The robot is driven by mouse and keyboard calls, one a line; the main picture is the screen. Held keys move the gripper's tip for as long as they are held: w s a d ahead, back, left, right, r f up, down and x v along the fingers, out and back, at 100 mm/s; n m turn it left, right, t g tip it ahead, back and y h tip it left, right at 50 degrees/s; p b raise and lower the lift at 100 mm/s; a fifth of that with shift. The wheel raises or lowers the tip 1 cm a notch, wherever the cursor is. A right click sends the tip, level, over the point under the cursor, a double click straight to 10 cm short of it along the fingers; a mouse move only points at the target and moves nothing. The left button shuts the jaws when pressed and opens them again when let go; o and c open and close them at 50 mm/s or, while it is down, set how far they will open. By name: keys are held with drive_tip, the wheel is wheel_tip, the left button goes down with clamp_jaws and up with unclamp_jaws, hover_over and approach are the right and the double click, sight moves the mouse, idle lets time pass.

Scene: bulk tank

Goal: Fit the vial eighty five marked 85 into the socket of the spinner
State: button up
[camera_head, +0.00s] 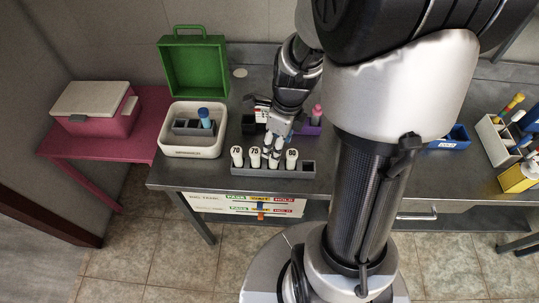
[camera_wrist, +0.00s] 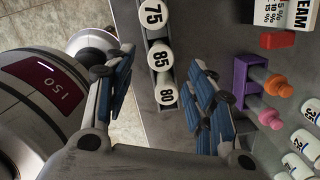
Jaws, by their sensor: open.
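Vial eighty five (camera_wrist: 162,58) stands in a grey rack (camera_head: 240,171) between the vials marked 75 (camera_wrist: 153,15) and 80 (camera_wrist: 164,92); its white top with the number shows in the wrist view. My gripper (camera_head: 272,147) is over the rack in the head view, partly covering vial eighty five. In the wrist view, my gripper (camera_wrist: 160,88) is open, its blue-padded fingers on either side of the row, with nothing held. I cannot tell which thing is the spinner, so its socket is not made out.
Vials 70 (camera_head: 237,154) and 75 stand left in the rack; its right end is empty. A white tub (camera_head: 190,152) and green open box (camera_head: 194,66) are left. A purple holder (camera_wrist: 240,82) with pink and orange vials stands behind. The table's front edge is close.

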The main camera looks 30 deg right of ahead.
drive_tip(key=f+b, duration=0.1)
drive_tip(key=f, duration=0.1)
drive_tip(key=f+b, duration=0.1)
drive_tip(key=w+f+b, duration=0.1)
drive_tip(key=f, duration=0.1)
drive_tip(key=shift+a+f, duration=0.3)
drive_tip(key=shift+f, duration=0.05)
drive_tip(key=shift+r, duration=0.1)
drive_tip(key=shift+c, duration=0.5)
drive_tip(key=c, duration=1.1)
